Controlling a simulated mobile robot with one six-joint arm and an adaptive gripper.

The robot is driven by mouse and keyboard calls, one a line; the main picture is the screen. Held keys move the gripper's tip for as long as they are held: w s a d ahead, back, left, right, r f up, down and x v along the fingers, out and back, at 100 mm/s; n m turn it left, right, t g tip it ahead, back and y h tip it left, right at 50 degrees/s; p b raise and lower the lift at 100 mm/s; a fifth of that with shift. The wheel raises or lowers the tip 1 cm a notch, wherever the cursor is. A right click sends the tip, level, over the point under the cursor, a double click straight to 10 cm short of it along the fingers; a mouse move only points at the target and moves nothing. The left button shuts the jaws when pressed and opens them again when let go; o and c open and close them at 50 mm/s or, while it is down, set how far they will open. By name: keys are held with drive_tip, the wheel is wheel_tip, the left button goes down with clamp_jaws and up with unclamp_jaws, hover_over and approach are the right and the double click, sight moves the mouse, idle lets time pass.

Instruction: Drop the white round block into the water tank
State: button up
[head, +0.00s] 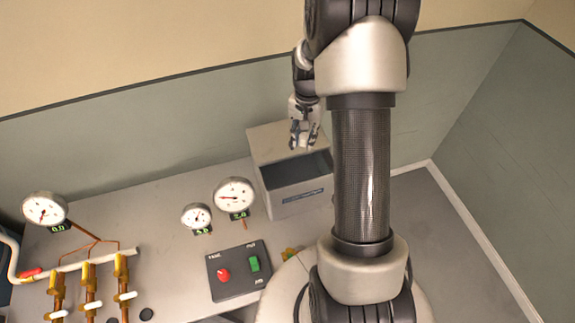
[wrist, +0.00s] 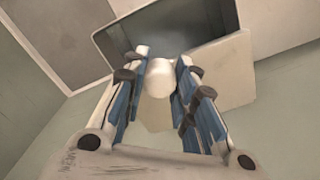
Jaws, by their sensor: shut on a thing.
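The white round block (wrist: 159,79) sits between the two fingers of my gripper (wrist: 163,62) in the wrist view, and the gripper is shut on it. In the head view my gripper (head: 304,140) hangs over the left, back part of the grey box-shaped water tank (head: 297,199). My arm hides the tank's right side in the head view.
A control box (head: 238,271) with a red and a green button stands on the grey bench (head: 150,215) left of my arm. Round gauges (head: 234,194) and brass valves on pipes (head: 90,285) stand further left. A wall runs behind the tank.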

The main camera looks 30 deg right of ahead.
wheel_tip(320, 180, down, 6)
drive_tip(key=b, duration=0.3)
drive_tip(key=shift+r, duration=0.15)
drive_tip(key=o, duration=1.1)
drive_tip(key=shift+o, duration=0.2)
drive_tip(key=shift+r, duration=0.1)
wheel_tip(320, 180, up, 12)
drive_tip(key=shift+f, duration=0.1)
drive_tip(key=shift+s, duration=0.1)
